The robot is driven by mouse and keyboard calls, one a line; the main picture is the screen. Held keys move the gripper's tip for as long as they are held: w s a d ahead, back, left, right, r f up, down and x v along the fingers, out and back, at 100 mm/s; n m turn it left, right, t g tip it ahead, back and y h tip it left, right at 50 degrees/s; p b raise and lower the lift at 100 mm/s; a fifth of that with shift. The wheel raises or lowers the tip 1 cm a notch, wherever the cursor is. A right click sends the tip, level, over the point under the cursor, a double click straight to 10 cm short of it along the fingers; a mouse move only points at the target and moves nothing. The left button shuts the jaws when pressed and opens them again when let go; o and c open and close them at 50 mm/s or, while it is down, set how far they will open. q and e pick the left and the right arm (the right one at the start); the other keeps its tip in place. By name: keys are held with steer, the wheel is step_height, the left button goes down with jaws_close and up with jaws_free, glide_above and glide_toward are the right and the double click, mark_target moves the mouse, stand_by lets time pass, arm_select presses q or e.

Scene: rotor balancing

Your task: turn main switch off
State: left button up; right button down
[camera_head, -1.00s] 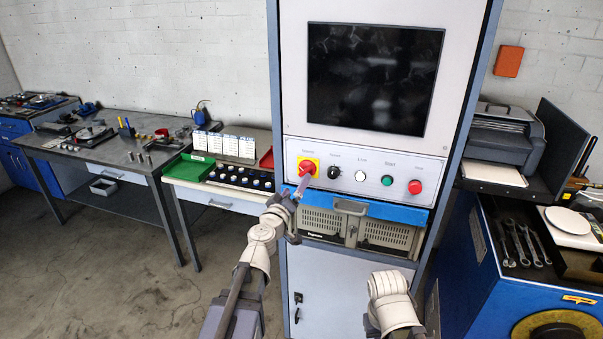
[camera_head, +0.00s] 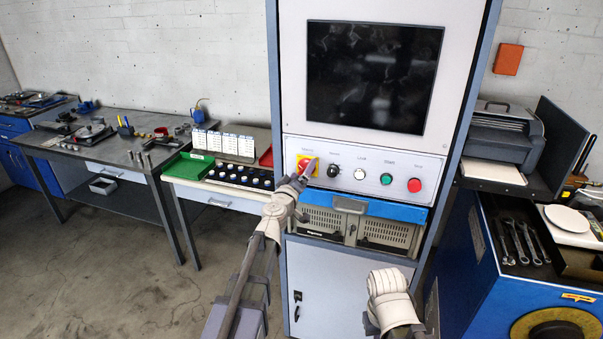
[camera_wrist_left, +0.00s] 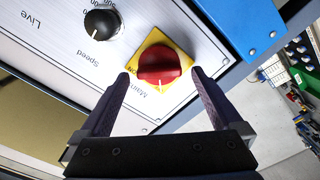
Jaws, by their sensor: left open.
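The main switch is a red rotary knob (camera_wrist_left: 160,64) on a yellow square plate (camera_wrist_left: 178,38), seen in the left wrist view. Its white mark points down in that picture, towards the label. My left gripper (camera_wrist_left: 160,77) is open, with one dark finger on each side of the knob's lower part.
Right of the switch on the panel are a black speed knob (camera_head: 334,171), a white button (camera_head: 360,174), a green button (camera_head: 386,179) and a red button (camera_head: 414,185). A dark screen (camera_head: 375,77) is above. A blue ledge (camera_head: 390,209) juts out below.

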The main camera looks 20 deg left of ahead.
arm_select(q)
steer(key=shift+c, duration=0.4)
steer(key=c, duration=1.3)
steer(key=n, duration=0.5)
steer(key=shift+f, duration=0.1)
steer(key=n, duration=0.4)
steer(key=shift+f, duration=0.1)
steer(key=n, duration=0.5)
steer(key=shift+s+f+b, duration=0.1)
steer(key=shift+b, duration=0.25)
steer(key=shift+n, duration=1.9)
